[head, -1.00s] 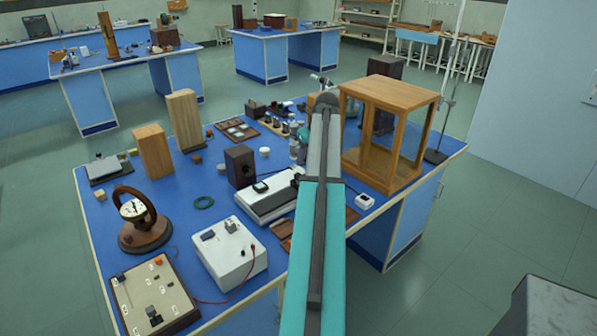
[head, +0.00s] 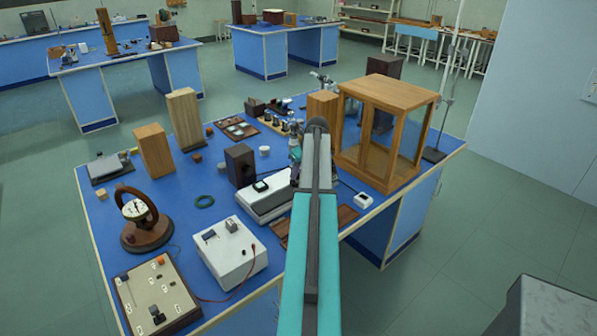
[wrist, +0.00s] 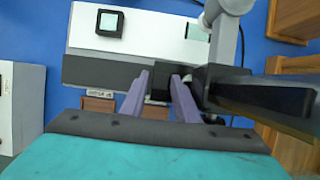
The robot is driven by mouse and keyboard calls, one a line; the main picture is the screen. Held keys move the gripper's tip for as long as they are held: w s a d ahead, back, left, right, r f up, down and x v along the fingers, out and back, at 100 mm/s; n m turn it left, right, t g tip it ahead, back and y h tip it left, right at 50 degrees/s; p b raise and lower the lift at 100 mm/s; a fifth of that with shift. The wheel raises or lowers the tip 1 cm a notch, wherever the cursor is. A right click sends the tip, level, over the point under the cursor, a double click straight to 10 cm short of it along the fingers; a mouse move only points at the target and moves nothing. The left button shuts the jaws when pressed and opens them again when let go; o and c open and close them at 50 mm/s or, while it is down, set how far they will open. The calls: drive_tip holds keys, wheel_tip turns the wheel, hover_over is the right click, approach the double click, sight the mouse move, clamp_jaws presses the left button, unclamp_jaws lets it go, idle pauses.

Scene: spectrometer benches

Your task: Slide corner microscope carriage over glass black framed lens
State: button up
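A long white bench with dark edges (wrist: 150,38) carries a small black-framed lens (wrist: 110,22) near its left end. In the head view the lens (head: 260,187) sits left of my arm. The corner microscope (wrist: 226,28) has a grey upright and a dark tube and stands to the right of the lens. In the head view the microscope (head: 295,148) is partly hidden by my arm. My gripper (wrist: 160,78) has its fingers apart, with a dark block between them at the bench's front edge. Whether they clamp the block is unclear.
A pale square plate (wrist: 198,32) lies on the bench near the microscope. A glazed wooden case (head: 388,85) stands close on the right. A white power box (head: 229,252) is at the front left, and a dark wooden box (head: 240,165) stands behind the bench.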

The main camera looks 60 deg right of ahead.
clamp_jaws()
drive_tip(key=shift+s, duration=0.1)
idle(0.3)
